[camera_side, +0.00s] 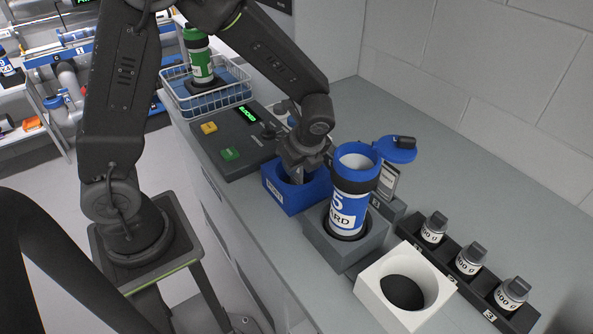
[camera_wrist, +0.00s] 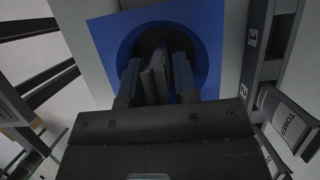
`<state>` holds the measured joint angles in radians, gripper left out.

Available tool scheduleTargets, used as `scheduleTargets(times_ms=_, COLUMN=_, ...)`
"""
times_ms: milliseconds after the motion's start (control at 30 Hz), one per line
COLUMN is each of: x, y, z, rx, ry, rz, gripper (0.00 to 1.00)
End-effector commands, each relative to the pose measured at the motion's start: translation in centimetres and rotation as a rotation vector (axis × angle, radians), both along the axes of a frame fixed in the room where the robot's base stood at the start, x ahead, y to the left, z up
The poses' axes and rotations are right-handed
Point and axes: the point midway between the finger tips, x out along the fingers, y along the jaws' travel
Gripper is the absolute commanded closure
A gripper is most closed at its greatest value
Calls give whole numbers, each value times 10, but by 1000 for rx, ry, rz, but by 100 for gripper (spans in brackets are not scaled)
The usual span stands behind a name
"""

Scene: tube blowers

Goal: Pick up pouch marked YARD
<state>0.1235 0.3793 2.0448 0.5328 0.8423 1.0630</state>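My gripper (camera_side: 300,165) points down into a blue square holder (camera_side: 285,190) on the bench. In the wrist view my gripper's two fingers (camera_wrist: 158,82) reach into the round dark opening of the blue holder (camera_wrist: 215,45). A narrow pale grey item (camera_wrist: 154,78) stands between the fingers and nearly fills the gap. I cannot tell if they press on it, and no marking on it is readable. A blue and white canister (camera_side: 348,210), with "5" and "ARD" readable, stands upright in a grey block to the right, its blue lid (camera_side: 396,150) swung open.
A white block (camera_side: 425,270) with a dark round hole and a black rack (camera_side: 460,285) of small bottles stand to the right. A control box (camera_side: 235,148) and a wire basket (camera_side: 215,101) holding a green canister (camera_side: 198,55) lie left. The bench is clear toward the wall.

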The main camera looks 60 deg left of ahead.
Motion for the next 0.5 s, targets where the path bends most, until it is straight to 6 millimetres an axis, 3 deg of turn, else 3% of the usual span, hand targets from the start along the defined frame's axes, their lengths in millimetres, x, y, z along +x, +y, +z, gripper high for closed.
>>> scheduleTargets(times_ms=267, x=0, y=0, z=0, rx=0, ry=0, rz=0, gripper=99)
scheduleTargets(times_ms=500, x=0, y=0, z=0, rx=0, ry=0, rz=0, gripper=100)
